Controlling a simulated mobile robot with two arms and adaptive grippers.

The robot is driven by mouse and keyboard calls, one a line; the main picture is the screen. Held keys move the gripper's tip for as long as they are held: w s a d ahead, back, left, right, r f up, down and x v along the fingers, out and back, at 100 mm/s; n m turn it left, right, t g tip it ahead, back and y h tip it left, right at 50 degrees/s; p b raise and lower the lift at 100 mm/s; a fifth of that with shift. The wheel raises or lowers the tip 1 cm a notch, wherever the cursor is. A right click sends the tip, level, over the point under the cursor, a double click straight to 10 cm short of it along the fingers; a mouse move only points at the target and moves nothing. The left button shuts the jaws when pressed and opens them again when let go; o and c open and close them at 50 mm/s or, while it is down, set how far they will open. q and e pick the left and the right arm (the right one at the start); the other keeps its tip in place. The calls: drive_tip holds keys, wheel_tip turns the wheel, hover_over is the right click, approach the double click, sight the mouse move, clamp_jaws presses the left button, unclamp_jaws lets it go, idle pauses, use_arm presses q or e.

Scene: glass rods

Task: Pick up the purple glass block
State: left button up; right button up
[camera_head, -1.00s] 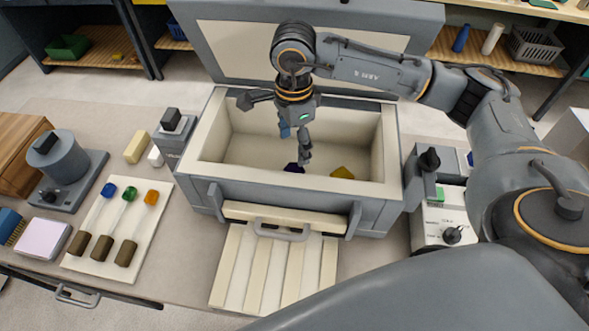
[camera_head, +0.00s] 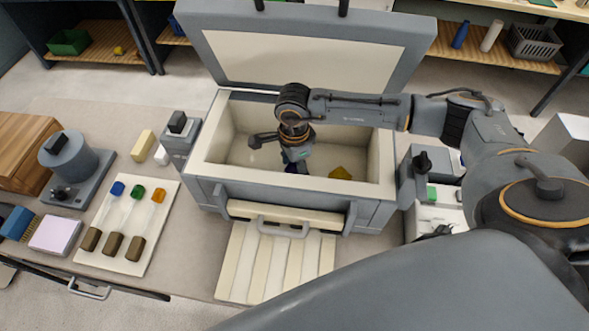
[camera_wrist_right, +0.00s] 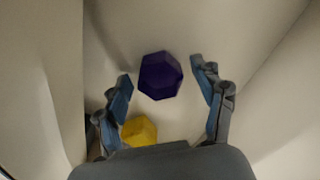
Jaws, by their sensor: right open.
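The purple glass block (camera_wrist_right: 160,75) is a dark, faceted piece on the pale floor of the open kiln-like box (camera_head: 290,201). In the head view only a bit of the purple block (camera_head: 291,168) shows, below my right gripper (camera_head: 296,166). In the right wrist view the right gripper (camera_wrist_right: 160,80) is open, with its blue-padded fingertips apart on either side of the purple block and not visibly touching it. A yellow block (camera_wrist_right: 138,131) lies close by on the same floor; it also shows in the head view (camera_head: 340,173). My left gripper is not in view.
The box's pale walls surround the right gripper closely, and its raised lid (camera_head: 310,58) stands behind. A white board (camera_head: 128,215) with several coloured rods lies left of the box. A control unit (camera_head: 437,215) stands to the right.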

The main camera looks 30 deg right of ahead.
drive_tip(key=c, duration=1.3)
wheel_tip(320, 180, up, 10)
drive_tip(key=b, duration=0.3)
drive_tip(key=shift+f, duration=0.1)
drive_tip(key=shift+c, duration=0.2)
drive_tip(key=shift+r, duration=0.3)
wheel_tip(320, 180, up, 8)
drive_tip(key=p, duration=0.4)
hover_over(294, 168)
drive_tip(key=shift+s+f+b, duration=0.1)
drive_tip(key=shift+f+b, duration=0.05)
drive_tip(key=shift+b, duration=0.15)
drive_tip(key=shift+a, duration=0.1)
drive_tip(key=s+a+b, duration=0.2)
drive_tip(key=s+a, duration=0.7)
drive_tip(key=s, duration=0.3)
drive_tip(key=shift+s+a, duration=0.25)
drive_tip(key=shift+s, duration=0.15)
